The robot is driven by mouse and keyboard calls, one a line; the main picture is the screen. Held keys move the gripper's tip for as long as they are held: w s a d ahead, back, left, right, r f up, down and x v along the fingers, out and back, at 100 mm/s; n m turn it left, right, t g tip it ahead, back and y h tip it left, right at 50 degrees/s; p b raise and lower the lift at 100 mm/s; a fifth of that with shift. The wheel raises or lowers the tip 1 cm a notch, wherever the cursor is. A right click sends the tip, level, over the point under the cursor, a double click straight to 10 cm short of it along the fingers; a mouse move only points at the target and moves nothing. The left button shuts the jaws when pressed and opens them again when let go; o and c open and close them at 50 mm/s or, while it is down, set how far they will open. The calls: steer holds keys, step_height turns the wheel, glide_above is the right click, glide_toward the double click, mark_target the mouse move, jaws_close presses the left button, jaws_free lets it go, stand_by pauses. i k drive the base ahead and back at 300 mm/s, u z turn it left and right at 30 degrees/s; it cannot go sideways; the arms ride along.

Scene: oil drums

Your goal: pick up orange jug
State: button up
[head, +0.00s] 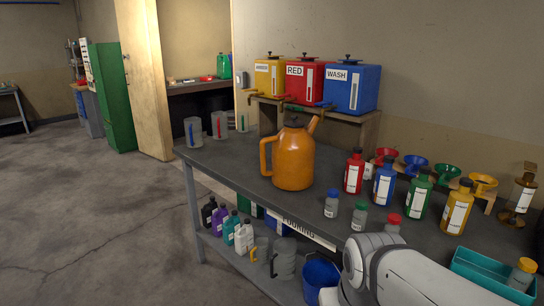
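The orange jug (294,160) stands upright on the dark grey workbench (225,156), left of the bench's middle. Its handle is on the left side and its spout points up to the right. A dark cap or knob is on top. Part of my white arm shows at the bottom right, in front of the bench and apart from the jug. My gripper is not visible in this view.
Bottles in red (354,172), blue, green and yellow stand right of the jug, with small jars before them. Behind are yellow, red and blue (351,87) dispensers on a shelf. Clear measuring cups (194,132) stand left. A teal tray (490,269) lies front right.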

mark_target(294, 150)
steer(key=u, duration=0.05)
steer(key=k, duration=0.55)
steer(key=u, duration=0.2)
steer(key=i, duration=1.7)
steer(key=z, duration=0.6)
